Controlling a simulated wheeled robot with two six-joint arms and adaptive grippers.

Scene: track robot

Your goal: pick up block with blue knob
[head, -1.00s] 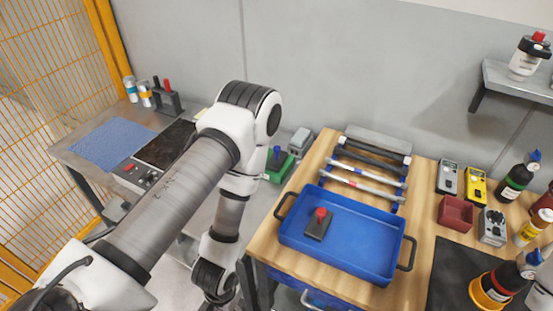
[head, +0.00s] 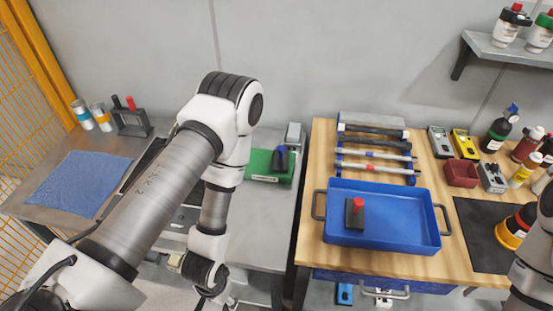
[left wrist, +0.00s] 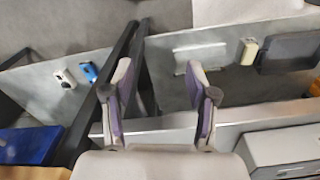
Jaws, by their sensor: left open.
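The block with the blue knob (head: 281,161) is dark and stands upright on a green base (head: 262,168) on the grey bench, left of the wooden table, in the head view. My left arm comes in from the left, with its elbow raised left of the block. The wrist hangs low in front of the bench, and its fingers are not clear there. In the left wrist view my left gripper (left wrist: 160,68) is open, with nothing between its fingers. I cannot make out the block in that view. My right gripper is out of view.
A blue tray (head: 395,240) holding a block with a red knob (head: 356,213) lies on the wooden table (head: 310,240). A grey box (head: 293,134) stands behind the green base. A blue cloth (head: 80,183) and a dark rack (head: 130,122) are left. Bottles stand right.

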